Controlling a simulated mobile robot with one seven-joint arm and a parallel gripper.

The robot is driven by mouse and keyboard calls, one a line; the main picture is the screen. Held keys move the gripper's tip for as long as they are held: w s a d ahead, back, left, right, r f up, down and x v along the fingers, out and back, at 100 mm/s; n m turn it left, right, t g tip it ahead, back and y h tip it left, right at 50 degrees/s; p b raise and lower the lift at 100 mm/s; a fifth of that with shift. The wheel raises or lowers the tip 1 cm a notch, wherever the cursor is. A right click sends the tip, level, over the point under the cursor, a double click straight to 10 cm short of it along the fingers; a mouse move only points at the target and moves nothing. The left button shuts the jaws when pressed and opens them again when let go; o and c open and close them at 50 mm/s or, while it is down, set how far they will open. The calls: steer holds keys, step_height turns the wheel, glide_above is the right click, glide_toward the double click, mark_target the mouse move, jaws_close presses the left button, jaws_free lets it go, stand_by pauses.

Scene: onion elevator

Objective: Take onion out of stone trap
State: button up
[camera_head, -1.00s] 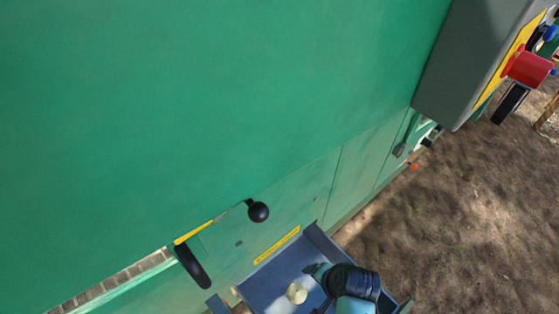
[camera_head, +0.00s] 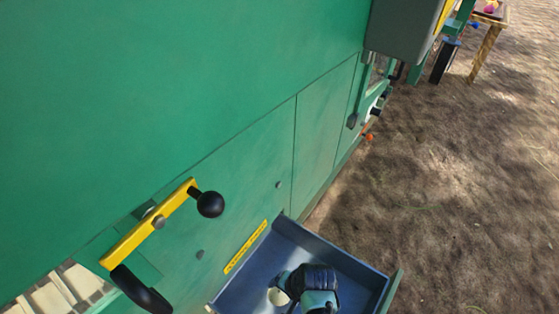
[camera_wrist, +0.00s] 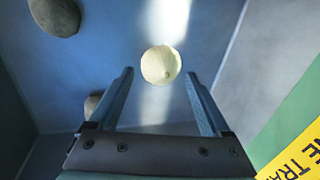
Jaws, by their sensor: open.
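The stone trap (camera_head: 345,262) is a blue-grey open tray low on the green machine's side; its bare floor also shows in the wrist view (camera_wrist: 235,85). The onion (camera_wrist: 161,65) is pale, round and lies in the tray. In the head view the onion (camera_head: 276,297) is partly hidden by my gripper (camera_head: 284,291). In the wrist view my gripper (camera_wrist: 159,74) is open, with one finger on each side of the onion and gaps between; I cannot tell how far above it the fingertips are.
A grey-brown stone (camera_wrist: 55,14) lies in the tray, and another (camera_wrist: 92,104) is partly hidden behind the left finger. A yellow label (camera_wrist: 300,140) marks the wall. A yellow crank with a black knob (camera_head: 210,204) juts out left of the tray. Bare ground lies right.

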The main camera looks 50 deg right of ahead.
mark_target(281, 294)
steer(key=shift+b+x, duration=1.8)
steer(key=shift+x, duration=0.5)
steer(key=shift+w+d, duration=0.1)
steer(key=shift+d, duration=0.05)
steer(key=shift+r, duration=0.1)
steer(key=c, duration=1.1)
